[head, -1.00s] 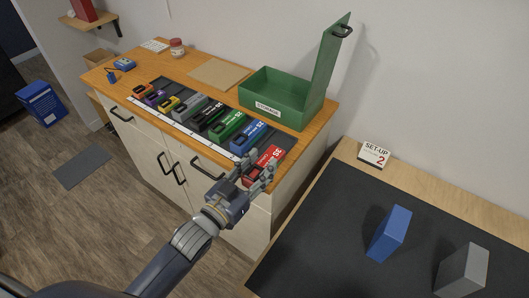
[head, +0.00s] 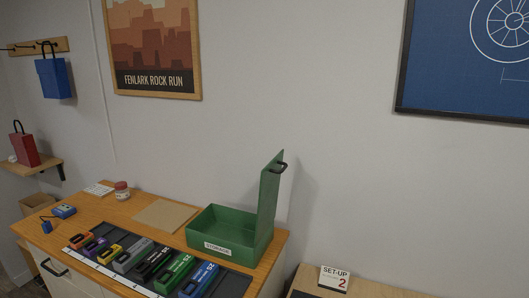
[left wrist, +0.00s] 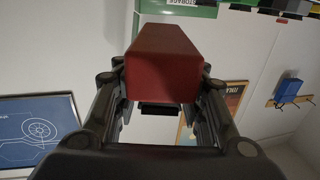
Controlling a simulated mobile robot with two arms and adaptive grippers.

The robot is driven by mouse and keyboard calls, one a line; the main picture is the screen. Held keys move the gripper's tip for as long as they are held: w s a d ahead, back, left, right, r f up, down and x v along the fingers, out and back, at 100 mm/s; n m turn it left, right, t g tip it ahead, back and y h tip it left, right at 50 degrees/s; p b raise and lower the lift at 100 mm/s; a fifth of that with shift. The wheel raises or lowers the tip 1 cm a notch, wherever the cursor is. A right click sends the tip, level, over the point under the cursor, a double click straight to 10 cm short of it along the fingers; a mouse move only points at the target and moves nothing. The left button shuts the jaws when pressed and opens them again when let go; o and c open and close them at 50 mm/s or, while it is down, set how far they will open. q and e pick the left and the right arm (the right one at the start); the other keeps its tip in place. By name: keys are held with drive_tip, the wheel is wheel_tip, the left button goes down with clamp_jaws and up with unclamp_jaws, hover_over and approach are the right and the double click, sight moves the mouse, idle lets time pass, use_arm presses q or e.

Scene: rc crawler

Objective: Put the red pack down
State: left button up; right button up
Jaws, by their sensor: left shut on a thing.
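The red pack (left wrist: 165,65) fills the top middle of the left wrist view, between the fingers of my left gripper (left wrist: 158,76), which is shut on it. Neither the pack nor either gripper shows in the head view. What lies under the pack is hidden. The tray is bare to the right of the blue pack.
A green storage box (head: 212,238) with its lid up stands behind the tray. A tan board (head: 165,215) and a red-lidded jar (head: 122,191) are left of it. A SET-UP 2 sign (head: 334,279) stands on the table at the right.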

use_arm(q)
drive_tip(key=s+a+n+y, duration=0.2)
drive_tip(key=s+a+y, duration=0.1)
drive_tip(key=a, duration=0.1)
drive_tip(key=w+d+f+m+g+h, duration=0.1)
drive_tip(key=w+d+f+m+h, duration=0.1)
drive_tip(key=w+d+m+h, duration=0.2)
drive_tip(key=shift+w+d+m+h, duration=0.3)
drive_tip(key=shift+w+d+h, duration=1.35)
drive_tip(key=shift+w, duration=0.5)
drive_tip(key=shift+d+f, duration=0.1)
